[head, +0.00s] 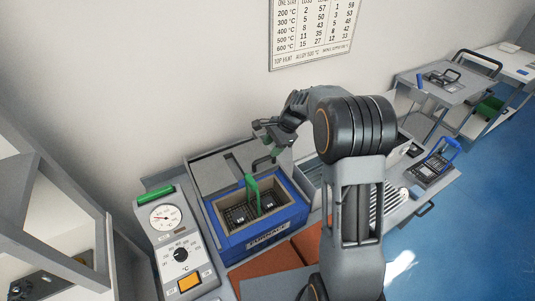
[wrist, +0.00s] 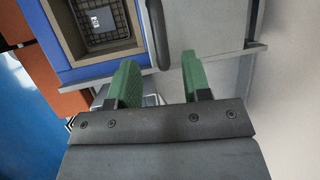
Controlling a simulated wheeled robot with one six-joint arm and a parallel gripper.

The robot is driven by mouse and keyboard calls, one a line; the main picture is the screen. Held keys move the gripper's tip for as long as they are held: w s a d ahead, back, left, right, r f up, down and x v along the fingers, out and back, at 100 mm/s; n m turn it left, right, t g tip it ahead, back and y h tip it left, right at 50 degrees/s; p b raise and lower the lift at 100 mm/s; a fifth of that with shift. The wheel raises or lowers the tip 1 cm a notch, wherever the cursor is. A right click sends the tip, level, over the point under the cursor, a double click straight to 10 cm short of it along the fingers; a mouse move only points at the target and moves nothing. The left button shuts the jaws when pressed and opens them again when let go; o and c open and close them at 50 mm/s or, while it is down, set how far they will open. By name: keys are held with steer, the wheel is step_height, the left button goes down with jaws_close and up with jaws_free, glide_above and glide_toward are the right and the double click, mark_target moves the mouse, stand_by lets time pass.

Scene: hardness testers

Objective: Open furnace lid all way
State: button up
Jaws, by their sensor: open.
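The blue furnace (head: 258,233) stands on the bench, its tan-rimmed chamber uncovered. In the wrist view, the handle (wrist: 157,40) runs along the edge between the blue furnace (wrist: 88,71) and the grey lid (wrist: 205,25). My gripper (head: 272,143) is open at the handle. Its green fingers (wrist: 160,62) lie on either side of the handle's end; contact cannot be told.
A control panel (head: 175,235) with gauge, knob and orange button is left of the furnace. Red-brown slabs (head: 308,244) lie in front. My arm hides part of the bench to the right. A grey cart (head: 445,85) stands farther right on the blue floor.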

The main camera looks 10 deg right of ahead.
steer(key=v, duration=0.8)
steer(key=shift+r, duration=0.25)
steer(key=s+r+n+t+h, duration=0.1)
steer(key=s+n+t+h, duration=0.2)
steer(key=s+n, duration=1.1)
steer(key=shift+s+a+h, duration=0.4)
steer(key=shift+s+h, duration=0.6)
steer(key=shift+s, duration=3.9)
